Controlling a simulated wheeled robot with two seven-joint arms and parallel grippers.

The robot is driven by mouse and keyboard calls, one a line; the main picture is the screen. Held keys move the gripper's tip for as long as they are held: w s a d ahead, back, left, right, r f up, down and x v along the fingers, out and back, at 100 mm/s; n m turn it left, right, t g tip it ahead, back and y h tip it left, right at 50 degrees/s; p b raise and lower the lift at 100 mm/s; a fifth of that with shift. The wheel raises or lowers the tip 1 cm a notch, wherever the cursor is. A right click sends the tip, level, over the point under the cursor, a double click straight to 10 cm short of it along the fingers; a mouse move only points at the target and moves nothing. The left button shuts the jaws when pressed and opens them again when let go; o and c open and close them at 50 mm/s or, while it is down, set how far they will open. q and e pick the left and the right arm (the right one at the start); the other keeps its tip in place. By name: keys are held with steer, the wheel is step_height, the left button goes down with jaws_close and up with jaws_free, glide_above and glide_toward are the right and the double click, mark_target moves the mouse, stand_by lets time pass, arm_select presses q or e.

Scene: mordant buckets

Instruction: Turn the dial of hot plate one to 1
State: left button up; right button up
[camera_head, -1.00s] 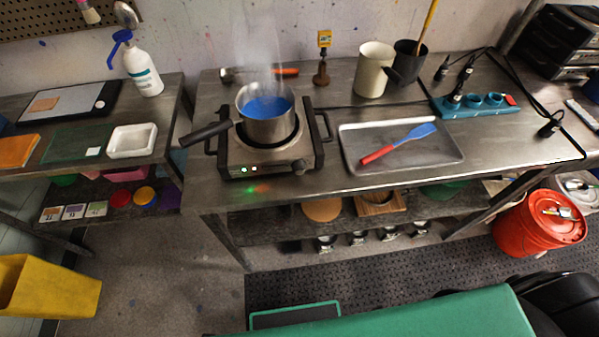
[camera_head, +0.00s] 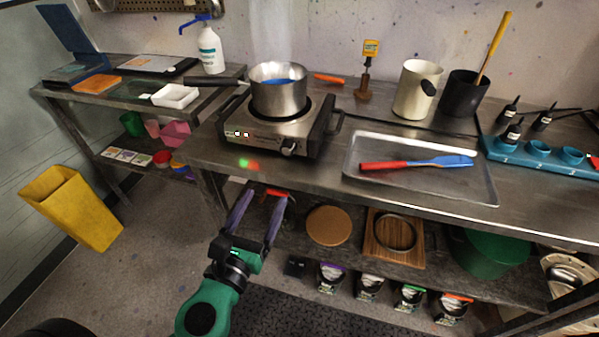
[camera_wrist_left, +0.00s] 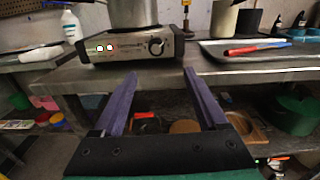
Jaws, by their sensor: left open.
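The hot plate (camera_head: 262,138) stands on the steel bench, with a pot (camera_head: 279,98) of blue liquid on top. Its dial (camera_head: 289,147) is on the right of the front panel, beside lit indicator lamps. In the left wrist view, the dial (camera_wrist_left: 156,46) and the pot (camera_wrist_left: 133,12) show beyond the fingers. I cannot read the dial setting. My left gripper (camera_head: 261,203) is open and empty, in front of the bench and below the dial. It also fills the lower left wrist view (camera_wrist_left: 160,95). My right gripper is not in view.
A metal tray (camera_head: 484,187) with a red and blue spatula (camera_head: 415,163) lies right of the hot plate. The bench's front edge lies between my left gripper and the dial. A lower shelf holds a round wooden board (camera_head: 328,226) and a green pot (camera_head: 490,252).

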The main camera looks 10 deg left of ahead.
arm_select(q)
steer(key=p, duration=0.2)
glide_toward(286, 151)
steer(key=w, duration=0.2)
steer(key=w+p, duration=0.1)
steer(key=w, duration=0.5)
steer(key=shift+d+p, duration=0.3)
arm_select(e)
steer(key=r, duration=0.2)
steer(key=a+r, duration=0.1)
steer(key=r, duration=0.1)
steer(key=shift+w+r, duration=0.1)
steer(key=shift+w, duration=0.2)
arm_select(q)
jaws_close()
